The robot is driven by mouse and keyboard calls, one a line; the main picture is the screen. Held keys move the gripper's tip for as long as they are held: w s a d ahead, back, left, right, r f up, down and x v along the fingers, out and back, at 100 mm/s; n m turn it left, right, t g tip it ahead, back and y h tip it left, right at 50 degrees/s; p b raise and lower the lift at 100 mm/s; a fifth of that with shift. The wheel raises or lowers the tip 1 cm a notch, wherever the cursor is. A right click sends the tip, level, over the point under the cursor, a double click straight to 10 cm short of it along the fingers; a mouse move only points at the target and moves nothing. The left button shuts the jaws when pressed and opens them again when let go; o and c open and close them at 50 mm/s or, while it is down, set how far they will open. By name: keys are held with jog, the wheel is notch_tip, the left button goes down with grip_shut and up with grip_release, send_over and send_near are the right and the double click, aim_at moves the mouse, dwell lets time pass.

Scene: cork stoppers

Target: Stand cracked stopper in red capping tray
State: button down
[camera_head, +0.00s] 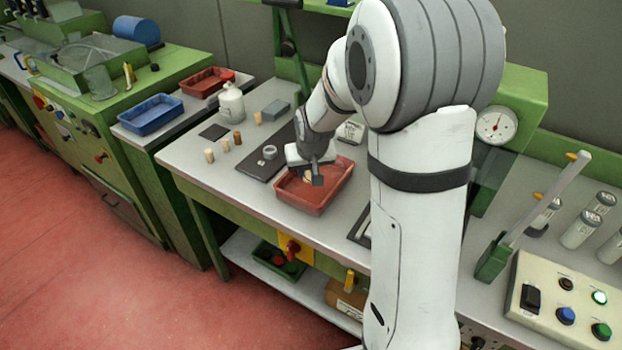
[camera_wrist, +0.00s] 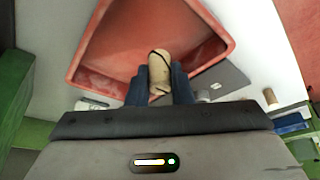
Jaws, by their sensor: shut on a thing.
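My gripper (camera_head: 313,178) is over the red capping tray (camera_head: 331,198) on the workbench. In the wrist view, my gripper (camera_wrist: 160,88) is shut on the cracked stopper (camera_wrist: 160,68), a pale cork with a dark crack line curving around it. The red tray (camera_wrist: 212,27) lies behind the stopper in that view. In the head view only a small pale part of the stopper (camera_head: 307,178) shows beside the fingers. I cannot tell whether the stopper touches the tray floor.
Several corks, including a pale one (camera_head: 209,155), stand left of a dark mat (camera_head: 256,166) holding a grey ring (camera_head: 270,152). A blue tray (camera_head: 150,115) and another red tray (camera_head: 207,82) are farther left.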

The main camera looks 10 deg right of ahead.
aim_at(309, 178)
jog(key=shift+f, duration=2.35)
jog(key=shift+f, duration=0.2)
jog(key=c, duration=1.3)
grip_release()
jog(key=shift+r, duration=0.1)
jog(key=shift+r, duration=0.1)
jog(key=shift+r, duration=0.2)
jog(key=v, duration=1.2)
jog(key=shift+g, duration=0.9)
jog(key=s+r, duration=0.1)
jog(key=s, duration=0.6)
jog(key=s+r, duration=0.1)
jog(key=s, duration=0.6)
jog(key=s+d+r, duration=0.1)
jog(key=s, duration=0.7)
jog(key=shift+r, duration=0.15)
